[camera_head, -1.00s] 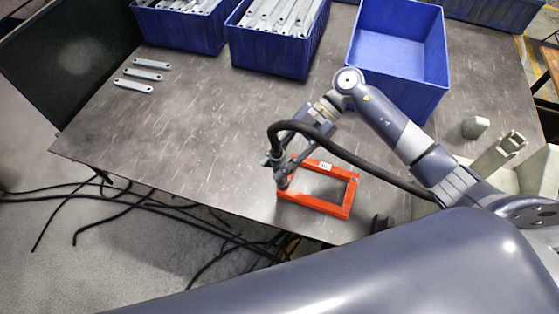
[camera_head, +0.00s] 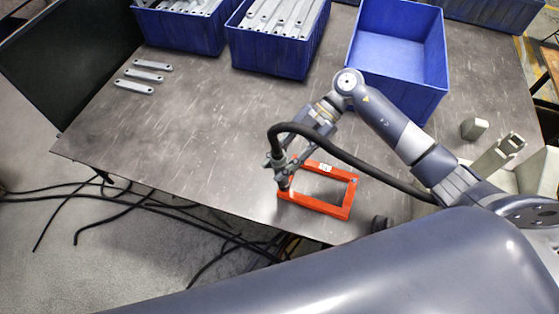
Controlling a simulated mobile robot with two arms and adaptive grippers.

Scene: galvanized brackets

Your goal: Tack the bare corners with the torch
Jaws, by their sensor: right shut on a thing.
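A red rectangular frame (camera_head: 332,209) lies flat near the front edge of the metal table. It has a small white label on its far side. My right gripper (camera_head: 281,163) is shut on the torch (camera_head: 277,155), whose black hose (camera_head: 350,159) arcs back along my right arm. The torch points down at the left side of the red frame; I cannot tell whether its tip touches. The frame's far left corner is partly hidden by the torch and gripper. A grey spot shows at the frame's right corner. My left gripper is not in view.
Two blue bins (camera_head: 268,53) of grey metal brackets stand at the back left, and an empty blue bin (camera_head: 400,86) at the back right. Three loose brackets (camera_head: 144,76) lie at the left. Grey fixtures stand at the right. The table middle is clear.

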